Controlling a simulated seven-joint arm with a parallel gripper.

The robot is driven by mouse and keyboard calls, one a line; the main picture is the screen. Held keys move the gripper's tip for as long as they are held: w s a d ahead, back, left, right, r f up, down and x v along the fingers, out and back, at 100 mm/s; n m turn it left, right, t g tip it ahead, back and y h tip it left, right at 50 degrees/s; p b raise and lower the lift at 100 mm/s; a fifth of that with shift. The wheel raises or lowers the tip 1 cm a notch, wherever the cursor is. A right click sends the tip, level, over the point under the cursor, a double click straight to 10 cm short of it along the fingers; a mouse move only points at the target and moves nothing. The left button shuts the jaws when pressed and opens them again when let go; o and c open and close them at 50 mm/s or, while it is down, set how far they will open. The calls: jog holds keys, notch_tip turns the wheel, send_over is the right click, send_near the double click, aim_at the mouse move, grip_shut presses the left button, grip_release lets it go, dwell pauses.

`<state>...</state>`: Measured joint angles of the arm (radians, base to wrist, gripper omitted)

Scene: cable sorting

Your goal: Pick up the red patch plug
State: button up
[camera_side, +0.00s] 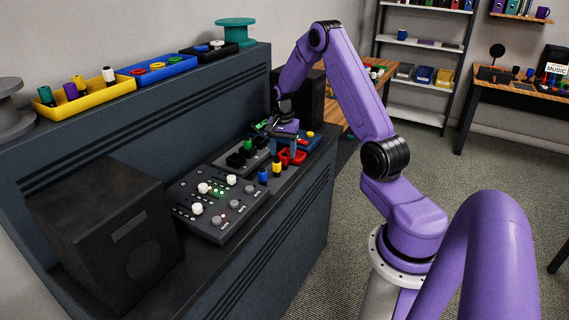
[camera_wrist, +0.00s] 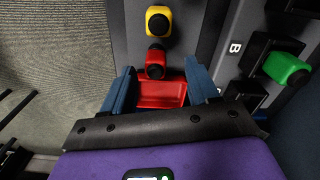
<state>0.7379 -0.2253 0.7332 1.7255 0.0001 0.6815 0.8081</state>
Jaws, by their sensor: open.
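My gripper (camera_wrist: 159,68) is open, with blue fingers. In the side view my gripper (camera_side: 286,152) points down over the red tray (camera_side: 297,157) on the desk. There I cannot separate the red plug clearly from the tray and fingers.
A yellow plug (camera_wrist: 158,22) stands close to the red one. A blue plug (camera_side: 263,176) is farther along the row. A green plug (camera_wrist: 286,68) sits in a black block at right. A knobbed mixer panel (camera_side: 218,203) and black speaker (camera_side: 110,225) stand nearer the side camera.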

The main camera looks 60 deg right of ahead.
aim_at(285, 153)
jog(key=f, duration=0.4)
jog(key=shift+s+f, duration=0.15)
jog(key=shift+s, duration=0.1)
grip_shut()
